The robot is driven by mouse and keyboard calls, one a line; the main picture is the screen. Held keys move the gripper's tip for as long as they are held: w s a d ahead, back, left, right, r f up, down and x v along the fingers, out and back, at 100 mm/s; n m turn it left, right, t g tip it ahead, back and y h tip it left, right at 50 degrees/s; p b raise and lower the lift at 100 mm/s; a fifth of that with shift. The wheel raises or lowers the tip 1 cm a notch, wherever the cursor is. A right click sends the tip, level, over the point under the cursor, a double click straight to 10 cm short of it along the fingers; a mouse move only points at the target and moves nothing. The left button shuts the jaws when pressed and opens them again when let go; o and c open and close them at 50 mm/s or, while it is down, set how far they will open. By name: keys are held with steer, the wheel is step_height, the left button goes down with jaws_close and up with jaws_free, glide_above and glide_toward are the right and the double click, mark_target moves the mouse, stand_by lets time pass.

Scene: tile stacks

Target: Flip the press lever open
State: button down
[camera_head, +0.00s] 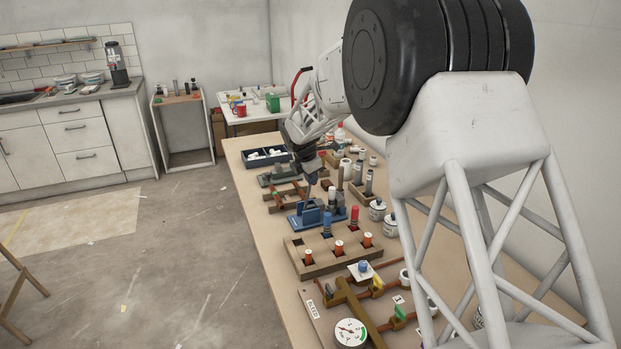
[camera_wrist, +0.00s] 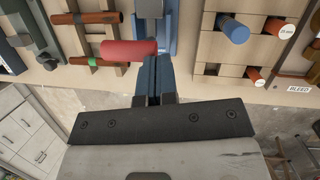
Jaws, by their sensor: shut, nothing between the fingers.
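The press is a blue-based fixture (camera_head: 304,217) on the workbench in the head view, below my gripper. In the wrist view, part of its blue body (camera_wrist: 170,30) shows at the top centre. A red cylindrical grip (camera_wrist: 127,49), which looks like the lever's handle, lies crosswise there. My gripper (camera_wrist: 158,62) is shut and empty, with its fingertips beside the right end of the red grip. I cannot tell whether they touch. In the head view my gripper (camera_head: 309,181) points down over the press, and the lever is hard to make out.
A wooden rack (camera_head: 296,259) with several coloured cylinders stands close in front of the press. A wooden frame with brown rods (camera_head: 284,195) and a dark blue bin (camera_head: 262,160) lie behind it. Cans (camera_head: 377,210) stand to the right. A gauge panel (camera_head: 350,333) is nearest.

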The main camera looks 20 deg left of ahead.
stand_by(0.3)
steer(key=s+a+v, duration=0.1)
steer(key=v, duration=1.2)
steer(key=shift+s+f, duration=0.2)
steer(key=shift+s, duration=0.05)
